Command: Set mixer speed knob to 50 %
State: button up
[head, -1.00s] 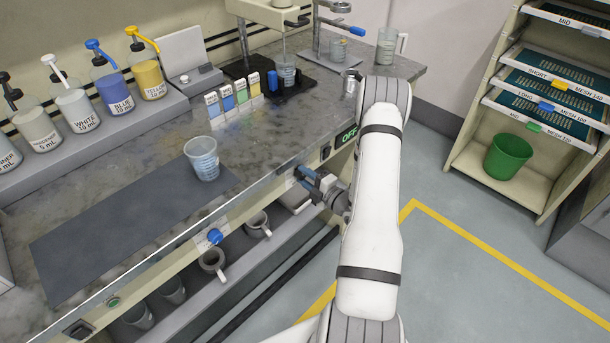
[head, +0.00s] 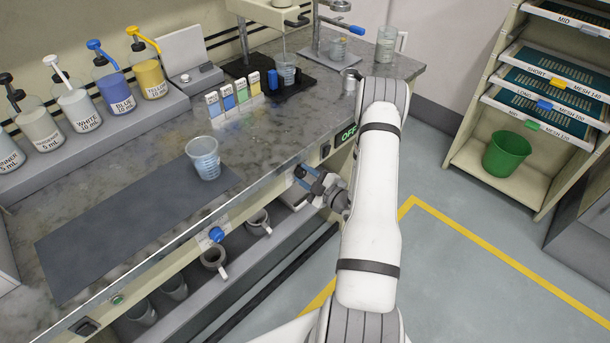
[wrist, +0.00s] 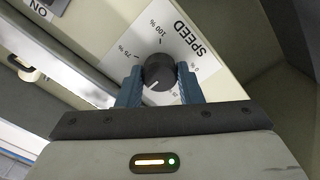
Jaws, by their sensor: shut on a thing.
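The dark round speed knob (wrist: 158,72) sits on a white SPEED dial plate (wrist: 182,48) in the wrist view. My gripper (wrist: 159,86) has one blue finger on each side of the knob and is shut on it. The knob's white pointer line points toward the lower left of the picture. The 100 % mark is above the knob, 75 % is at upper left, and 0 % is at right. The 50 % mark cannot be made out. In the head view my gripper (head: 305,178) is at the bench's front panel and hides the knob.
A green OFF display (head: 347,134) is on the front panel beside my arm. A blue knob (head: 216,235) is farther left on the panel. A plastic cup (head: 204,160) stands on the bench. Mugs (head: 213,259) stand on the shelf below. The floor (head: 455,270) at right is clear.

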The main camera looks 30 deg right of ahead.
dwell(0.3)
jog(key=o, duration=1)
jog(key=shift+c, duration=0.2)
jog(key=b+v, duration=0.1)
jog(key=v, duration=0.6)
jog(key=shift+s, duration=0.4)
jog(key=shift+d, duration=0.1)
